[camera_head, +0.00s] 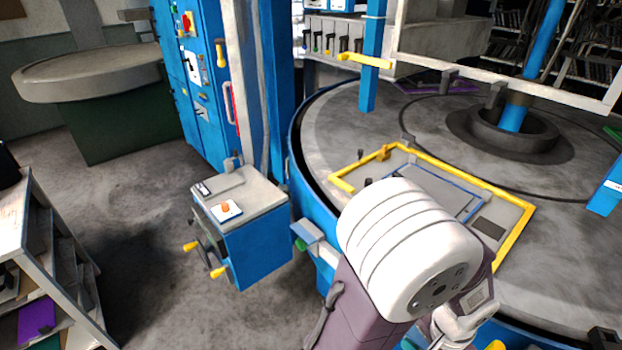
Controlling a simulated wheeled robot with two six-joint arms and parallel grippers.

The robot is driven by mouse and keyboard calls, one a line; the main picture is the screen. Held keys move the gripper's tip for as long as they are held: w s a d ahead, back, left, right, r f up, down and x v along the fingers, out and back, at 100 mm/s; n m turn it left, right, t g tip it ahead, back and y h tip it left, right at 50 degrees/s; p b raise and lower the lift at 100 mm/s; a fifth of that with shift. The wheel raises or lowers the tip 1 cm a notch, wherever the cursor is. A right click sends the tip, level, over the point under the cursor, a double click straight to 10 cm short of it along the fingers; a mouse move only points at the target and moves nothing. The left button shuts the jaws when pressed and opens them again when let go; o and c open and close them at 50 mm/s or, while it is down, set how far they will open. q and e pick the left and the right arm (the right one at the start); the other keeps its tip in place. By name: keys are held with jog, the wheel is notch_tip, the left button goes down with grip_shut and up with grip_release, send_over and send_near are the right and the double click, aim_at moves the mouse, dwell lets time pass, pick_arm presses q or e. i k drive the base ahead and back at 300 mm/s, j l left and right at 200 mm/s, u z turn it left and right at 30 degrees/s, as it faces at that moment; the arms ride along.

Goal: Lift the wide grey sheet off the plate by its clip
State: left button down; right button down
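A grey plate (512,212) with a yellow edge lies on the large round grey table. A wide grey sheet (432,188) with a thin blue border lies flat on it, partly hidden by a white, rounded arm part of mine. Neither of my grippers can be made out; the arm covers the near side of the plate.
A blue control box (255,240) with an orange button and yellow knobs stands left of the round table (335,120). A shelf rack (45,255) is at far left. Grey floor lies between.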

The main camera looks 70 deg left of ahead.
aim_at(451, 197)
jog(key=u, duration=1.45)
jog(key=i+j+z, duration=0.1)
jog(key=i+j, duration=0.05)
jog(key=j, duration=0.1)
